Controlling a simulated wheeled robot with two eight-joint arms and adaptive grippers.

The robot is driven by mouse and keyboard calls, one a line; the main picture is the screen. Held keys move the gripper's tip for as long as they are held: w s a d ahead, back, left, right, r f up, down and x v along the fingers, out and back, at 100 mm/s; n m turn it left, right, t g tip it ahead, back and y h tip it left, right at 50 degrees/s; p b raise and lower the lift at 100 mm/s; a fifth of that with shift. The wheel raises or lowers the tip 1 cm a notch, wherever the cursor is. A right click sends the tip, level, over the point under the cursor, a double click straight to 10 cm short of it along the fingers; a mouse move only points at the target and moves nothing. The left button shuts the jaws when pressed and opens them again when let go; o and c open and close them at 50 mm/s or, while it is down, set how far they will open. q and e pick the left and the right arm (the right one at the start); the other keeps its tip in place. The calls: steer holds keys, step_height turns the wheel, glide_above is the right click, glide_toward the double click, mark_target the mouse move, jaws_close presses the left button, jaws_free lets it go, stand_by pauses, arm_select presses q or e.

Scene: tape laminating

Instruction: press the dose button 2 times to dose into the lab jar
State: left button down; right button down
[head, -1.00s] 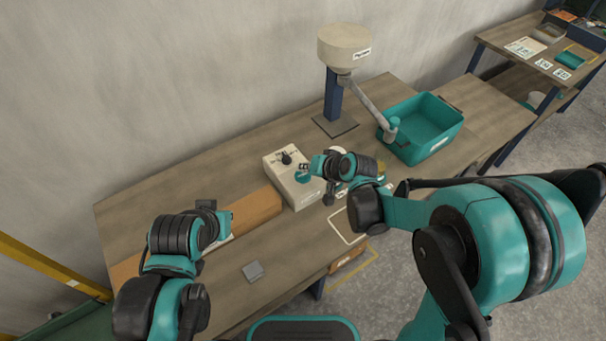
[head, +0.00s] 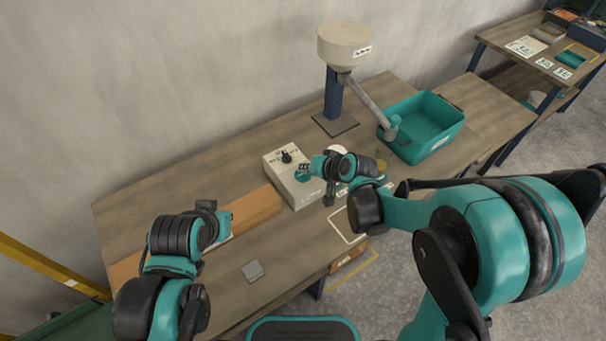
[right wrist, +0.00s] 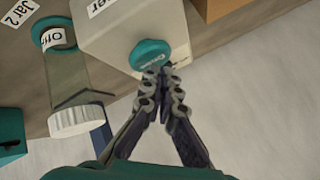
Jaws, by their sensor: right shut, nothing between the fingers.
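A pale dosing box (head: 280,178) with a dark knob on top stands on the table. The round teal button (right wrist: 150,55) is on its face; it also shows in the head view (head: 302,176). My right gripper (right wrist: 164,74) is shut and empty, its fingertips at the button's lower edge; I cannot tell whether they touch it. A clear jar (right wrist: 75,90) with a teal ring and white end shows beside the box in the right wrist view. In the head view my right arm mostly hides that area. My left gripper (head: 222,218) is over the brown block, its fingers unclear.
A hopper on a blue post (head: 343,45) and a teal bin (head: 425,125) stand at the back right. A long brown block (head: 255,207) lies left of the box. A small grey piece (head: 253,271) lies near the front edge. The table's back left is clear.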

mark_target(305, 175)
steer(key=shift+f+b, duration=0.4)
steer(key=shift+f, duration=0.15)
stand_by(0.7)
steer(key=shift+r, duration=0.15)
steer(key=shift+r+p, duration=0.75)
steer(key=shift+r, duration=0.05)
step_height(305, 175, up, 5)
steer(key=p, duration=0.4)
steer(key=shift+r, duration=0.1)
stand_by(0.7)
